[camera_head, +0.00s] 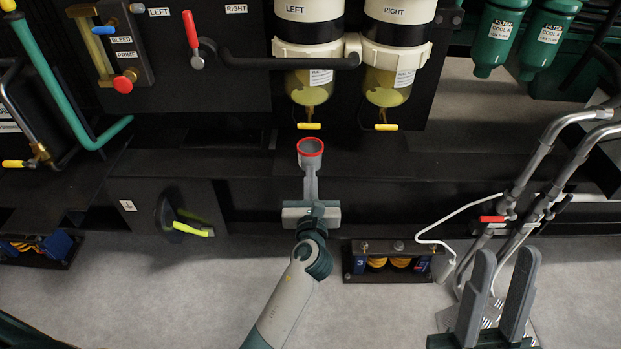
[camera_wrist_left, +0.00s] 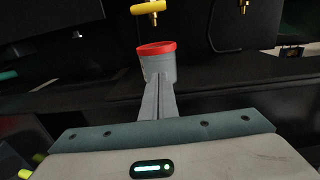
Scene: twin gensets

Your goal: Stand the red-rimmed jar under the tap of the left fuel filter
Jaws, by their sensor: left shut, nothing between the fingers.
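The red-rimmed jar (camera_head: 310,147) is grey and upright, just below and in front of the yellow tap (camera_head: 308,126) of the left fuel filter (camera_head: 309,88). The wrist view shows the jar (camera_wrist_left: 158,65) with the left tap (camera_wrist_left: 149,7) above and a little behind its rim. My left gripper (camera_head: 311,180) is shut, its fingers (camera_wrist_left: 157,92) pointing at the jar's near side with nothing between them. Whether the fingertips touch the jar cannot be told. The jar's base is hidden behind them. My right gripper (camera_head: 497,297) is open and empty at the lower right.
The right fuel filter (camera_head: 388,88) with its yellow tap (camera_head: 386,127) hangs beside the left one. A dark ledge (camera_head: 440,160) runs below the filters. A yellow-green handle (camera_head: 192,229) sticks out at left.

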